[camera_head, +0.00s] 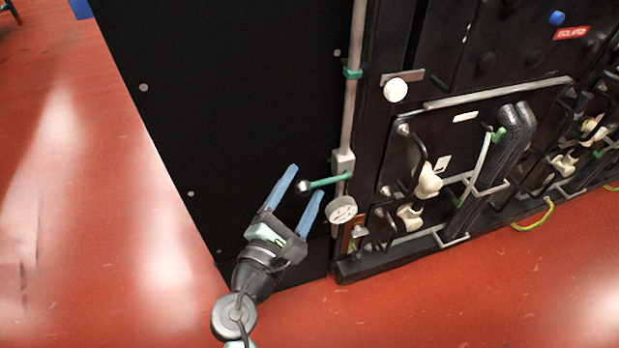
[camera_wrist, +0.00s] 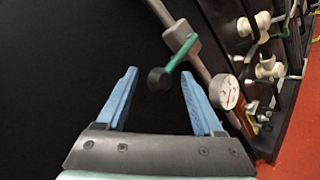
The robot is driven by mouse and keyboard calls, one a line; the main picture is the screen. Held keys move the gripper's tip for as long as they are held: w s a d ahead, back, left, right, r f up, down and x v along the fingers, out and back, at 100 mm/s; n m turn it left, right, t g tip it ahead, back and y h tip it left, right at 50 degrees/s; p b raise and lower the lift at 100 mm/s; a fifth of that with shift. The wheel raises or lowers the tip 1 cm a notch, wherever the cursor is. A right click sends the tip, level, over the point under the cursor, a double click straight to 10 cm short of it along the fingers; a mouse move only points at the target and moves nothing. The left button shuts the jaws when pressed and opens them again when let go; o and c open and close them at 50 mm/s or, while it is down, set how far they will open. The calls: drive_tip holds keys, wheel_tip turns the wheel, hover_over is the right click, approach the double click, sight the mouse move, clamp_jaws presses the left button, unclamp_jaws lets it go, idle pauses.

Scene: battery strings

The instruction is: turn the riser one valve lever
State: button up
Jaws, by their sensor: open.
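The riser one valve lever (camera_head: 328,181) is a green bar with a dark round knob at its left end. It sticks out to the left from a grey valve body (camera_head: 343,161) on a vertical pipe. My gripper (camera_head: 307,180) is open, with two blue fingers on either side of the knob end in the head view. In the wrist view the lever (camera_wrist: 182,53) slants down to its dark knob, which shows between and beyond the fingertips of my gripper (camera_wrist: 158,79). I cannot tell whether a finger touches it.
A round white gauge (camera_head: 341,210) sits on the pipe just below the lever, close to the right finger. A black cabinet panel (camera_head: 230,110) stands behind. Racks with hoses and cream fittings (camera_head: 429,181) lie to the right. Red floor (camera_head: 110,250) is clear at the left.

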drive_tip(key=shift+b+x, duration=0.4)
drive_tip(key=shift+x, duration=1.6)
clamp_jaws()
